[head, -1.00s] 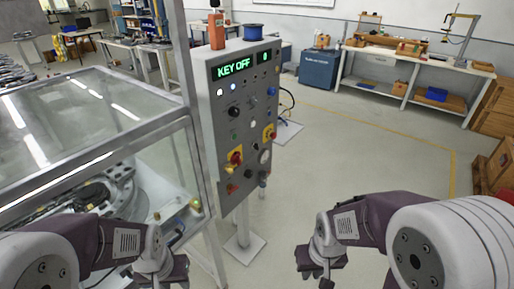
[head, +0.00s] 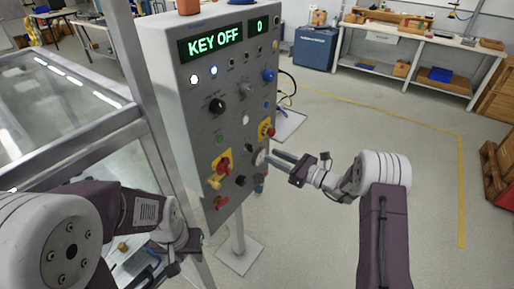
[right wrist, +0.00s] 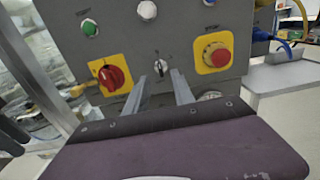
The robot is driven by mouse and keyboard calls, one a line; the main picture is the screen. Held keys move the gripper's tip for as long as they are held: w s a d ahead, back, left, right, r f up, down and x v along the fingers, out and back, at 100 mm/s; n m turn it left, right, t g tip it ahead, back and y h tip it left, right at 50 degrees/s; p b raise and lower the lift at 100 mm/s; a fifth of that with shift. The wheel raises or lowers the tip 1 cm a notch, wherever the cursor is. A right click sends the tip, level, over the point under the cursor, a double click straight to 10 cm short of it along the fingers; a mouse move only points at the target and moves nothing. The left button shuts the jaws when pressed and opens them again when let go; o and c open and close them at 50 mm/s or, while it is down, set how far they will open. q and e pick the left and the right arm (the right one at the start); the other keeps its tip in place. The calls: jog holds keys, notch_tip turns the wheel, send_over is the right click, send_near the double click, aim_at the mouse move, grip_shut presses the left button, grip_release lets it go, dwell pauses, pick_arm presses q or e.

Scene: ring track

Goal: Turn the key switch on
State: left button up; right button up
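The grey control panel (head: 200,110) stands upright left of centre in the head view, and its display (head: 214,40) reads "KEY OFF" in green. A small silver switch with a dark surround, apparently the key switch (right wrist: 160,68), is on the panel in the right wrist view. It also shows small in the head view (head: 248,146). My right gripper (head: 270,158) is open and empty, pointing at the lower right of the panel. In the right wrist view its two fingers (right wrist: 158,77) frame the switch; the remaining gap is unclear. My left gripper (head: 184,252) is low, left of the panel.
A red rotary switch on a yellow plate (right wrist: 112,78) is left of the key switch, and a red emergency stop (right wrist: 217,56) is right of it. A glass-sided enclosure (head: 60,100) stands left. The floor to the right is clear.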

aim_at(252, 147)
jog(key=p+x, duration=0.1)
jog(key=x, duration=0.7)
jog(key=shift+a+r, duration=0.15)
jog(key=shift+a, duration=0.2)
jog(key=shift+w+a, duration=0.15)
jog(key=shift+w, duration=0.2)
grip_shut()
